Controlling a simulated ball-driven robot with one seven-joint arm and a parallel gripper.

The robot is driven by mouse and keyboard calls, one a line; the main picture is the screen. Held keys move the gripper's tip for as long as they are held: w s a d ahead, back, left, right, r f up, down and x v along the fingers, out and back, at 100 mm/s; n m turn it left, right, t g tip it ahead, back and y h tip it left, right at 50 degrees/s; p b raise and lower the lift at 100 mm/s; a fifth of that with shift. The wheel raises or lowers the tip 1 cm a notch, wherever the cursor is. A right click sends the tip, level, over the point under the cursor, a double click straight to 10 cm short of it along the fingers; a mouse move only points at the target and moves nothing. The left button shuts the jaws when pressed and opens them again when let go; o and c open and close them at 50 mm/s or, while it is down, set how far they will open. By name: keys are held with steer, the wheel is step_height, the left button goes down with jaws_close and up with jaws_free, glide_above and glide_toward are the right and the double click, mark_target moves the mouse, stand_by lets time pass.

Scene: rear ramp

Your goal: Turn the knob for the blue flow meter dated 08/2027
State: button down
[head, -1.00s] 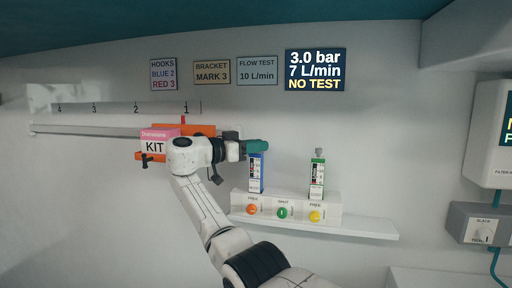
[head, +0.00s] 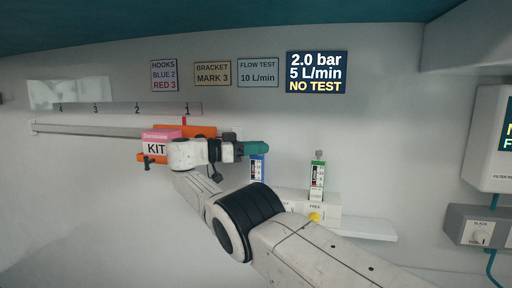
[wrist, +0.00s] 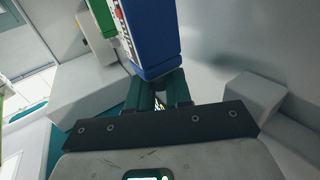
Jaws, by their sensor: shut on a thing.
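The blue flow meter (head: 257,169) stands upright on the white shelf, left of the green flow meter (head: 317,176). In the wrist view the blue flow meter (wrist: 150,35) is just beyond my fingertips. My gripper (head: 258,148) has teal fingers and lies across the top end of the blue meter. It is shut on the blue meter's knob, which the fingers hide. The green meter carries a grey knob (head: 319,155) on top. The date on the blue meter is too small to read. The wrist view also shows my gripper (wrist: 160,90).
The display (head: 317,72) reads 2.0 bar, 5 L/min, NO TEST. A sign (head: 258,72) reads FLOW TEST 10 L/min. A pink-and-white KIT box (head: 157,145) sits beside my wrist. My arm covers part of the shelf (head: 370,228); a yellow knob (head: 314,217) marked FREE still shows.

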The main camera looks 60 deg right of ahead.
stand_by(0.3)
steer(key=c, duration=1.1)
jaws_free()
step_height(320, 180, up, 4)
steer(key=shift+f, duration=0.2)
steer(key=shift+s+f+b, duration=0.15)
steer(key=shift+f+b, duration=0.2)
steer(key=shift+b, duration=0.35)
steer(key=b, duration=0.2)
steer(key=s+r+b, duration=0.1)
steer(key=b, duration=0.1)
steer(key=shift+s+a+r, duration=0.1)
steer(key=shift+a+r, duration=0.05)
steer(key=shift+a, duration=0.15)
steer(key=s+a+r+b, duration=0.2)
steer(key=s+a+r, duration=0.3)
steer(key=s+r, duration=0.3)
steer(key=s, duration=0.3)
steer(key=shift+a+r, duration=0.3)
steer(key=shift+r, duration=0.1)
